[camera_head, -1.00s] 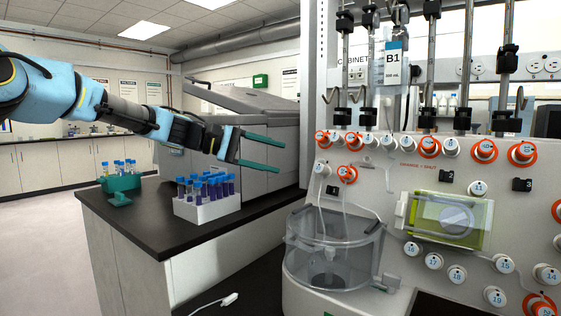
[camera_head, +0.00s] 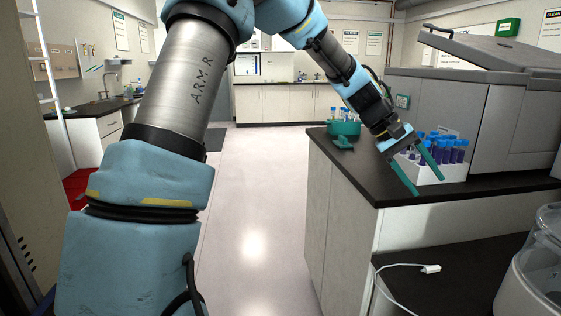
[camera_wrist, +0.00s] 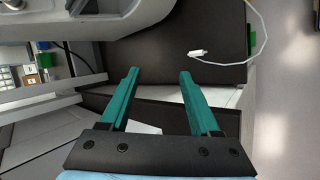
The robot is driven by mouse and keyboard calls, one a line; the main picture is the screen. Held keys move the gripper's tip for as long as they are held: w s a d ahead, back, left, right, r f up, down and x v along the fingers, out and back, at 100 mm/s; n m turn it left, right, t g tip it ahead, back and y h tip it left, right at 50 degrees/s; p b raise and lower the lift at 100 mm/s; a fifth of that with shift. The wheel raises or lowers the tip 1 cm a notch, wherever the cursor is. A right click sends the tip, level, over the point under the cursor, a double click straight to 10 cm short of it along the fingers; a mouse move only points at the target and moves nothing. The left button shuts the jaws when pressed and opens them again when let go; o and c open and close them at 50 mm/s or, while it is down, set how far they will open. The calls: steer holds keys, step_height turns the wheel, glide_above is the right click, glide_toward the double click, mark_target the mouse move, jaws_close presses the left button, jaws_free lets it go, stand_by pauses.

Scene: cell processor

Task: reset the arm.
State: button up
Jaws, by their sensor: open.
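My gripper (camera_head: 418,176) is open and empty, its two green fingers spread apart. In the head view it appears in front of the white tube rack, above the dark bench top's front edge, and the arm bends down to it from the upper middle. In the wrist view the gripper (camera_wrist: 158,92) has nothing between its fingers, with the dark lower surface and bench edge beyond them.
A white rack (camera_head: 435,172) of blue-capped tubes and a green rack (camera_head: 343,128) stand on the dark bench (camera_head: 385,188). A grey machine (camera_head: 520,125) stands behind. A white cable plug (camera_head: 431,268) lies on the lower surface. The floor (camera_head: 255,215) left of the bench is clear.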

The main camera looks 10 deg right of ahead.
steer(key=w+a+f+n+t+y+p, duration=0.1)
steer(key=w+a+f+t+y, duration=0.15)
steer(key=a, duration=0.95)
steer(key=w+a+f+n+t+y+p, duration=0.1)
steer(key=w+a+f+t, duration=0.15)
steer(key=a, duration=0.95)
steer(key=s+a+f+y, duration=0.1)
steer(key=s+a, duration=0.1)
steer(key=a, duration=0.8)
steer(key=s+a+f+y, duration=0.1)
steer(key=s+a+y, duration=0.1)
steer(key=a, duration=0.9)
steer(key=shift+s+n+t+p, duration=0.35)
steer(key=shift+s+n+t, duration=0.05)
steer(key=shift+s, duration=0.45)
